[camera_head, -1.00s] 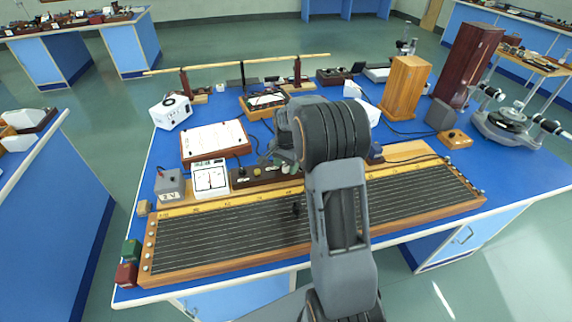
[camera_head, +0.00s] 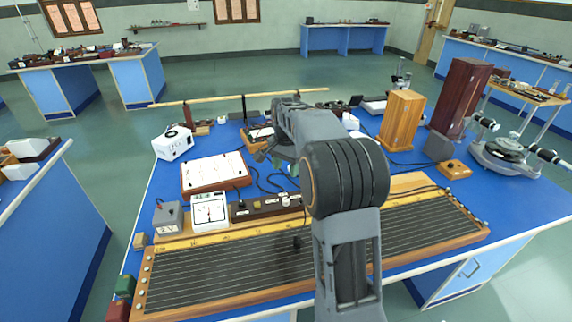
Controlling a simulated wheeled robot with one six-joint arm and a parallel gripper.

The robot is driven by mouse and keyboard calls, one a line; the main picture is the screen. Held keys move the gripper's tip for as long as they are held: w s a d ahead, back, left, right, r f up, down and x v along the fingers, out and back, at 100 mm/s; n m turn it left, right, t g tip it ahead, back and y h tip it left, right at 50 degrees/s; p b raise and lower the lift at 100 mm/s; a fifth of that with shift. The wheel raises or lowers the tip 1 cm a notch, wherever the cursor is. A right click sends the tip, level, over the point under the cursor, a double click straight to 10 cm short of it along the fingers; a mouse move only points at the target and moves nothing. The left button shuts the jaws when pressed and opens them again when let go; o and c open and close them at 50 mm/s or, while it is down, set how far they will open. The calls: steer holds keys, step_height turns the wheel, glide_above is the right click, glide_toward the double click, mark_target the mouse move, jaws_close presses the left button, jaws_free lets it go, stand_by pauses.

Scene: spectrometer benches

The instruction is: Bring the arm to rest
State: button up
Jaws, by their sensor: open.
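My arm rises from the bottom centre in front of the blue bench (camera_head: 150,200). It bends at the large dark ribbed joint, and its forearm reaches away over the middle of the bench. My gripper (camera_head: 262,152) shows small and partly hidden at the far left end of the forearm, above the apparatus in the bench's middle. It appears open, with nothing visible in it. The long wire board (camera_head: 225,270) lies along the front of the bench, partly covered by my arm.
A white meter (camera_head: 209,211), grey box (camera_head: 168,217), papered board (camera_head: 214,173) and white box (camera_head: 173,143) stand on the left. A wooden box (camera_head: 401,120), dark tall box (camera_head: 460,97) and spectrometer (camera_head: 503,150) stand on the right. A long rod (camera_head: 240,97) spans the back.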

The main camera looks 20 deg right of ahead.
steer(key=shift+r, duration=0.35)
stand_by(0.4)
